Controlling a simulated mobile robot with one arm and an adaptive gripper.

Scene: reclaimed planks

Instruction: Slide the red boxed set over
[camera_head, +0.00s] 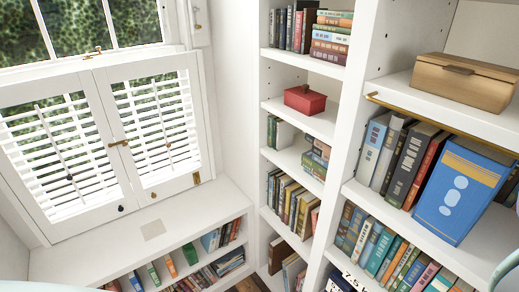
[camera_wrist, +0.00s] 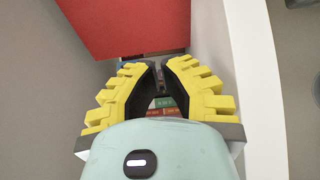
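A small red box (camera_head: 305,100) sits on a white shelf of the middle bookcase in the head view. It has a lid-like top with a dark spot on it. In the wrist view a large flat red surface (camera_wrist: 125,25) fills the upper left, close to the camera; I cannot tell whether it is the same box. My gripper (camera_wrist: 159,66) points forward below and beside this red surface. Its yellow ribbed fingers have their tips nearly together, with nothing visibly held. Whether the tips touch the red surface is unclear. The gripper does not show clearly in the head view.
Stacked books (camera_wrist: 163,104) show between my fingers. A white upright panel (camera_wrist: 250,70) stands at the right. In the head view, books lie above and below the red box, a wooden box (camera_head: 465,82) and blue book (camera_head: 455,190) are on the right shelves, and shutters (camera_head: 105,140) are left.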

